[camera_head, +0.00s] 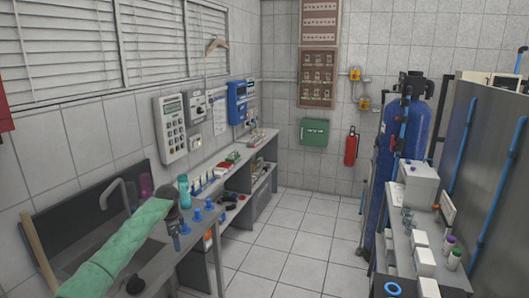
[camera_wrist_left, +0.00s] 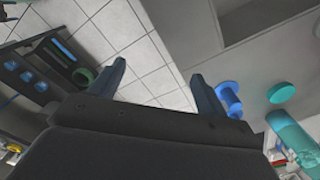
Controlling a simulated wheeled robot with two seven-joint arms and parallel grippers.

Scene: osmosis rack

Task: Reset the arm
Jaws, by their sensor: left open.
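My left arm comes in from the lower left of the head view in a green sleeve and reaches over the sink counter. My left gripper (camera_head: 175,232) is at the end of it, pointing down by the counter's front edge. In the left wrist view, the two fingers of my left gripper (camera_wrist_left: 158,76) are spread apart, with floor tiles and a strip of counter beyond them. Nothing is between them. A blue flanged piece (camera_wrist_left: 229,98) stands on the counter close beside one finger, apparently apart from it. My right gripper is in neither view.
A teal bottle (camera_head: 184,188) and several blue flanged pieces (camera_head: 209,204) stand on the counter near my left gripper. A faucet (camera_head: 118,192) rises behind the arm. A blue tank (camera_head: 405,140) and a grey rack (camera_head: 425,238) stand at right. The middle floor (camera_head: 290,240) is clear.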

